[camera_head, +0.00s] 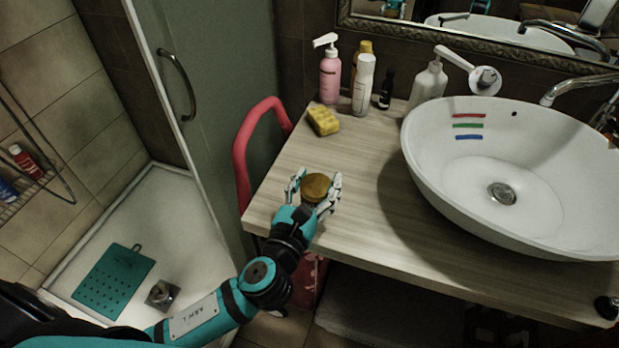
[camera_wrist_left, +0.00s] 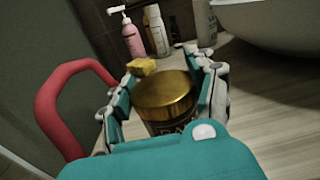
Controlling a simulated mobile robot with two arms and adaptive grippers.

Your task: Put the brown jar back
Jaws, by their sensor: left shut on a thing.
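The brown jar (camera_head: 316,186) has a gold-brown lid and is at the front left part of the wooden counter (camera_head: 370,215). My left gripper (camera_head: 315,184) is shut on it, with a finger on each side. In the left wrist view the jar (camera_wrist_left: 166,100) stands upright between the fingers of my left gripper (camera_wrist_left: 165,90), and its dark label shows partly. I cannot tell whether its base touches the counter. My right gripper is not in view.
A yellow sponge (camera_head: 323,121), a pink pump bottle (camera_head: 330,75), a white bottle (camera_head: 363,85) and a small dark bottle (camera_head: 386,90) stand along the back. A white basin (camera_head: 440,165) fills the right. A red rail (camera_head: 241,160) borders the counter's left edge. The counter's middle is clear.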

